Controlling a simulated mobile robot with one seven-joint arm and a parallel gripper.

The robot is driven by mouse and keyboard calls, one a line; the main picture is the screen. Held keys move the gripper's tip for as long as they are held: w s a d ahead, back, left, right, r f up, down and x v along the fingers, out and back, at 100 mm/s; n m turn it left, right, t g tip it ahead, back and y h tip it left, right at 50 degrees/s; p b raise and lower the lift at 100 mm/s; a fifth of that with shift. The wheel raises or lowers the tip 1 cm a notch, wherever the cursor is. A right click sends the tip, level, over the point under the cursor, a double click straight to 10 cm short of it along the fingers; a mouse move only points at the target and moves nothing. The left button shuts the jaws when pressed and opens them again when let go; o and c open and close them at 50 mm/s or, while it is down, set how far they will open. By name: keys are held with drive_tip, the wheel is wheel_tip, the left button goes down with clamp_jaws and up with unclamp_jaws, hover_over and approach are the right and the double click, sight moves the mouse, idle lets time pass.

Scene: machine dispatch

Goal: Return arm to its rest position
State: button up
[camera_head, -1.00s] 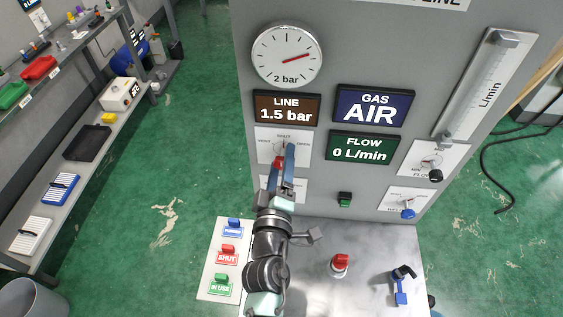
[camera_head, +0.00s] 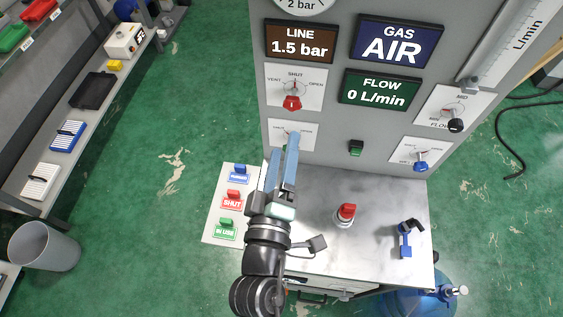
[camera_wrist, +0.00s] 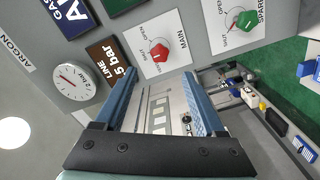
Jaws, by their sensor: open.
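My gripper (camera_head: 283,168) is in the middle of the head view, above the left part of the metal bench top and in front of the grey panel. Its two blue fingers are apart with nothing between them; they also show in the wrist view (camera_wrist: 167,100). A lower plate (camera_head: 291,133) on the panel is partly hidden behind the fingers. A green knob (camera_wrist: 243,20) marked SPARE shows in the wrist view.
A red-topped item (camera_head: 346,213) and a blue clamp-like item (camera_head: 405,240) stand on the metal bench top (camera_head: 375,200). A shelf (camera_head: 75,170) and a bin (camera_head: 44,247) are farther left, with open green floor between.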

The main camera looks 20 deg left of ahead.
drive_tip(key=shift+v, duration=0.8)
